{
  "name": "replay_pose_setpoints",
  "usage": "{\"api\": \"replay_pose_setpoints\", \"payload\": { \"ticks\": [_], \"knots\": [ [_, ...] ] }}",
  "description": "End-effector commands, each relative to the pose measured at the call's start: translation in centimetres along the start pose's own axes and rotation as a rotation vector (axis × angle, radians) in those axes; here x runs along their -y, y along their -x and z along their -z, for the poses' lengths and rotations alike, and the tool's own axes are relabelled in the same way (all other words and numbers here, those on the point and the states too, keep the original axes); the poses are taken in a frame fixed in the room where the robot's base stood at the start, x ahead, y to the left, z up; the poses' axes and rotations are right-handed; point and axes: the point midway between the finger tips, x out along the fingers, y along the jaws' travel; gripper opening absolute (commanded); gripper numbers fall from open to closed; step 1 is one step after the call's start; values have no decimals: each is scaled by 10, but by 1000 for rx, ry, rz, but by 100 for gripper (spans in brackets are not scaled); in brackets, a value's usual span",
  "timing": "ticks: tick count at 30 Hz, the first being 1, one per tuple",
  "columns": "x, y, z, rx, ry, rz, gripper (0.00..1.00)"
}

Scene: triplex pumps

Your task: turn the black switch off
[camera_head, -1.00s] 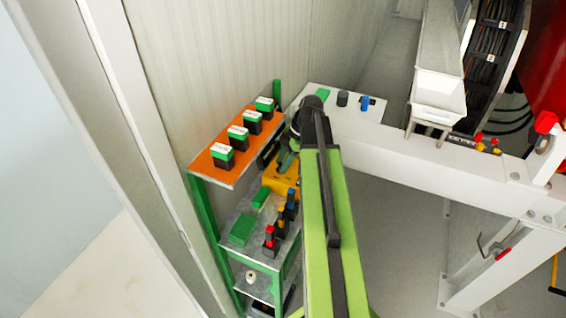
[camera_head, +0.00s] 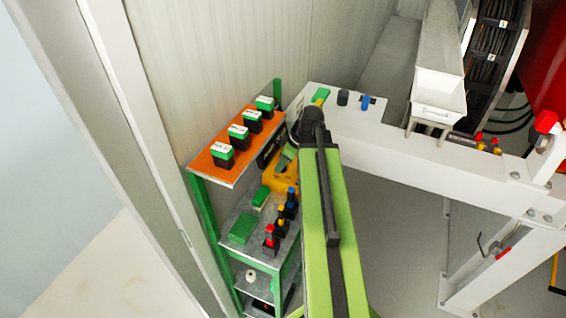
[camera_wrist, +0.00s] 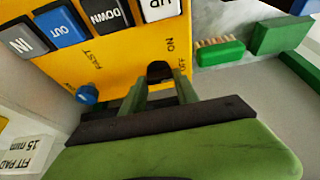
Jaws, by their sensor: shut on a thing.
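The yellow control box (camera_wrist: 110,60) fills the upper left of the wrist view. It carries IN, OUT, DOWN and UP buttons, a blue knob (camera_wrist: 87,94) and ON and OFF labels. The black switch (camera_wrist: 158,69) sits on its face beside those labels. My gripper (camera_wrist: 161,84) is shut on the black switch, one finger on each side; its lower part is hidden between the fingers. In the head view the yellow box (camera_head: 280,176) is by the shelf, partly hidden by my arm, and the switch cannot be made out.
A green brush (camera_wrist: 219,52) and a green block (camera_wrist: 281,36) lie right of the box. The shelf's orange top (camera_head: 207,164) holds several green-and-black blocks. A white beam (camera_head: 400,145) runs to the right of my arm.

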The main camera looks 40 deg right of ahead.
Motion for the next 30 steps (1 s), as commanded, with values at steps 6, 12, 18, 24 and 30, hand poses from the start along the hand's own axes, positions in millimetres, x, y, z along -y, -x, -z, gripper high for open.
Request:
{"api": "replay_pose_setpoints", "payload": {
  "ticks": [6,12,18,24,30],
  "knots": [
    [0,0,-1,2,-18,-7,0],
    [0,0,-1,2,-19,-7,0],
    [0,0,-1,2,-19,-7,45],
    [0,0,-1,1,-18,-7,45],
    [0,16,1,1,-18,-7,45]
  ]
}}
